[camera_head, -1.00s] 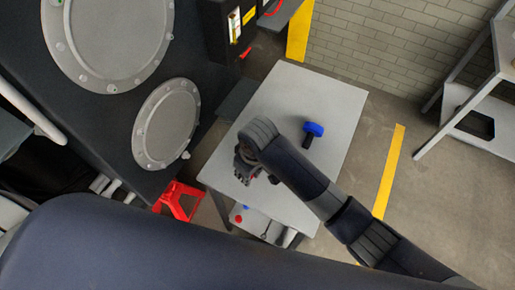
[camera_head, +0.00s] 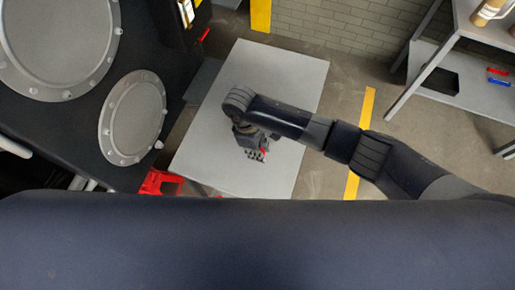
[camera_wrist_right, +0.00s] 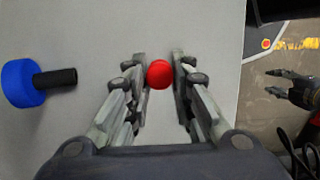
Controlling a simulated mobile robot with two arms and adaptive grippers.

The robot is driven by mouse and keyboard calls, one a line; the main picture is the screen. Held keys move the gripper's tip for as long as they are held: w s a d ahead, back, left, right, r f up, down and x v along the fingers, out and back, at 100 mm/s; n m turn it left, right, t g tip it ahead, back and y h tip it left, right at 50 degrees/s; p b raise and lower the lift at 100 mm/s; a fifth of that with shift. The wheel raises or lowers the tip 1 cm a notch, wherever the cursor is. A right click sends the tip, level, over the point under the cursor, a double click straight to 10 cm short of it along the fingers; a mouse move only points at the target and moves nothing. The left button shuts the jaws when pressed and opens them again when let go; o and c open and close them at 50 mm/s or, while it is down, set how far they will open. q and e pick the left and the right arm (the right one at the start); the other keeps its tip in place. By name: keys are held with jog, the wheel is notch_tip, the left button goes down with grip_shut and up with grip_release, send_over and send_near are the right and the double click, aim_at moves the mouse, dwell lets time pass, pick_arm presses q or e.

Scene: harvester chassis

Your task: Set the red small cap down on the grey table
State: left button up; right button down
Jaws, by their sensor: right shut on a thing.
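The red small cap (camera_wrist_right: 159,74) is a round red disc between the fingertips of my right gripper (camera_wrist_right: 160,72), which is shut on it. In the head view my right gripper (camera_head: 258,154) is over the near half of the grey table (camera_head: 215,140), with a bit of red at its fingers. The grey surface lies behind the cap in the wrist view; whether the cap touches it I cannot tell. My left gripper (camera_wrist_right: 284,84) shows at the right edge of the wrist view, off the table, its fingers apart.
A blue-headed part with a black stem (camera_wrist_right: 30,82) lies on the table, left in the wrist view. The dark chassis (camera_head: 165,75) with round plates stands left of the table. A red stand (camera_head: 160,182) is below it. A shelf (camera_head: 440,75) stands at right.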

aim_at(258, 162)
jog(key=shift+r, duration=0.15)
jog(key=b+x, duration=0.2)
jog(key=x, duration=0.1)
jog(key=a+b+x, duration=0.1)
jog(key=x, duration=0.1)
jog(key=shift+w, duration=0.1)
jog(key=shift+f, duration=0.6)
jog(key=shift+f+b, duration=0.15)
jog(key=shift+b, duration=0.15)
jog(key=c, duration=1.3)
grip_release()
